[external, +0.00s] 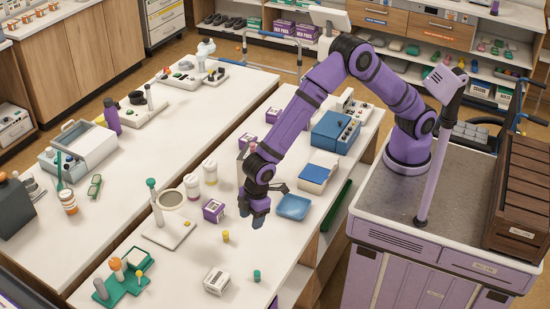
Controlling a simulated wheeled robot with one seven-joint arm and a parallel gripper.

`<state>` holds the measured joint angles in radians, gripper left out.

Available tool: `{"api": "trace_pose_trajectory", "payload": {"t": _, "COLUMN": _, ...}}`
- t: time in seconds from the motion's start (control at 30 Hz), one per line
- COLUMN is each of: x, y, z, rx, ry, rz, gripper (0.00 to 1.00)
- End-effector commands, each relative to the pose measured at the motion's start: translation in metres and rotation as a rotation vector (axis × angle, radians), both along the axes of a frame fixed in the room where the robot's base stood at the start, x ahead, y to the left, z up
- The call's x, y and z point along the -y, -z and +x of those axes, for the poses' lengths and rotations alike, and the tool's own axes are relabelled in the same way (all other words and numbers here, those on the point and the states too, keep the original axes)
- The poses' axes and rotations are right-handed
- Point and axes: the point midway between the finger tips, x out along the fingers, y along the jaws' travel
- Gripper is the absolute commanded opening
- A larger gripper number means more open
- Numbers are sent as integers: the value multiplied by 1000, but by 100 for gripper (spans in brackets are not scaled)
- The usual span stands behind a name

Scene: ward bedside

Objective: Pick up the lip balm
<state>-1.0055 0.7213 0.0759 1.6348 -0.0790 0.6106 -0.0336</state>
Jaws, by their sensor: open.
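My gripper (257,219) points down over the front table (205,268), between a small purple box and a blue dish. It is open, and no object shows between its fingers. I cannot tell for sure which thing is the lip balm. A small upright yellow cylinder (226,237) stands on the table to the left of and nearer than my gripper. A small green cylinder (257,276) stands nearer the table's front, below my gripper in the picture. Both are apart from the gripper. My arm hides part of the table behind it.
The purple box (213,210) and two white bottles (194,187) (210,172) stand left of my gripper. The blue dish (293,207) is close on the right. A white box (217,281), a scale-like device (168,232) and a green rack (122,277) stand toward the front left.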

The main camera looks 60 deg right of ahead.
Motion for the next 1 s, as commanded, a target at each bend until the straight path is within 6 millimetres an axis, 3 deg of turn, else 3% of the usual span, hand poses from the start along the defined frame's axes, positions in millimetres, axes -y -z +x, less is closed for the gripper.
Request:
{"api": "trace_pose_trajectory", "payload": {"t": 0.03, "x": -15, "y": 20, "z": -15, "rx": -7, "ry": -31, "rz": -8, "gripper": 53}}
{"api": "trace_pose_trajectory", "payload": {"t": 0.1, "x": -31, "y": 41, "z": -30, "rx": -13, "ry": -63, "rz": -14, "gripper": 53}}
{"api": "trace_pose_trajectory", "payload": {"t": 0.3, "x": -54, "y": 73, "z": -56, "rx": -20, "ry": -111, "rz": -21, "gripper": 53}}
{"api": "trace_pose_trajectory", "payload": {"t": 0.47, "x": -57, "y": 84, "z": -59, "rx": -22, "ry": -116, "rz": -22, "gripper": 53}}
{"api": "trace_pose_trajectory", "payload": {"t": 0.8, "x": -63, "y": 128, "z": -56, "rx": -21, "ry": -114, "rz": -22, "gripper": 53}}
{"api": "trace_pose_trajectory", "payload": {"t": 1.0, "x": -63, "y": 139, "z": -54, "rx": -21, "ry": -114, "rz": -23, "gripper": 53}}
